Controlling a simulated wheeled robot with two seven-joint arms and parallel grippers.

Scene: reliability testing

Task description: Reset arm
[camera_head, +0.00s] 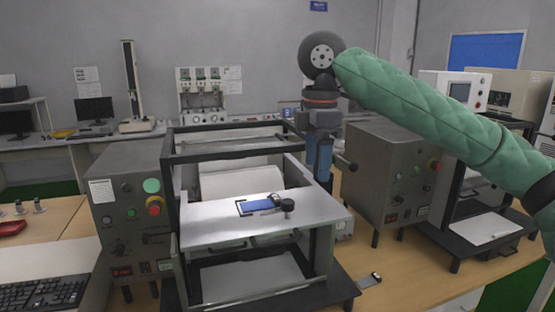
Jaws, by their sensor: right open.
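My right arm, in a green quilted sleeve, reaches in from the right edge and bends down at a dark round wrist joint. My right gripper (320,172) hangs pointing down, behind the right side of the central test machine's dark frame (228,154). It is open, and I see nothing held in it. Its fingertips are partly hidden by the frame. A blue phone-like item (260,204) lies in a dark holder on the machine's silver plate (210,232), left of and apart from the gripper. My left gripper is not in view.
A grey control box (128,215) with buttons adjoins the machine's left side. A second grey box (386,180) stands close right of my gripper. A small dark-and-white item (370,281) lies on the wooden table. A keyboard (48,290) is at lower left.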

